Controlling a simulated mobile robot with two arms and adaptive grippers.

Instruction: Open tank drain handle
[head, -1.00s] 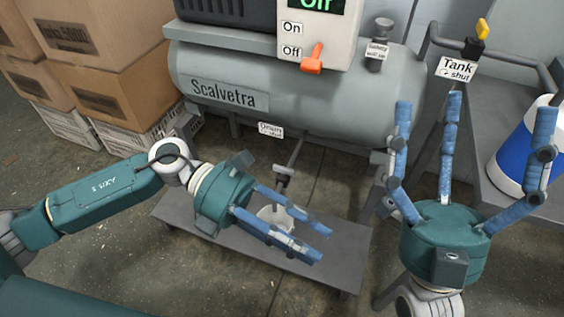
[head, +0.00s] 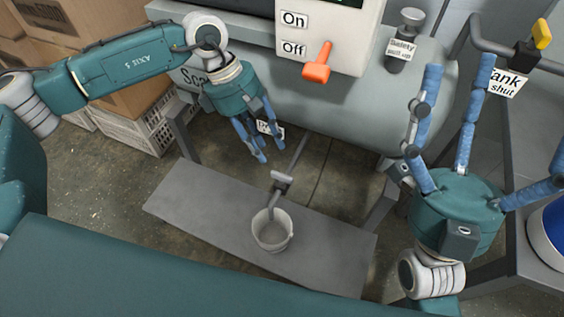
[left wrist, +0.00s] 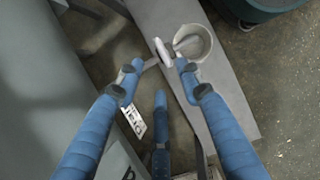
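The drain handle (head: 281,182) is a small grey crosspiece at the end of a thin pipe from beneath the tank (head: 300,105). It sits just above a pale bucket (head: 272,231). My left gripper (head: 262,140) points down in front of the tank, above and left of the handle, its fingers partly covering the drain label (head: 272,131). In the left wrist view the handle (left wrist: 162,52) shows beyond the gap between two spread fingers, apparently untouched. The left gripper is open and empty. My right gripper (head: 470,115) is open and empty, fingers up, at the right.
The bucket stands on a grey bench (head: 200,200). An orange On/Off lever (head: 318,65) and a safety valve (head: 403,45) are above. A yellow-handled tank valve (head: 540,35) is at the upper right. Cardboard boxes (head: 130,100) are stacked on the left.

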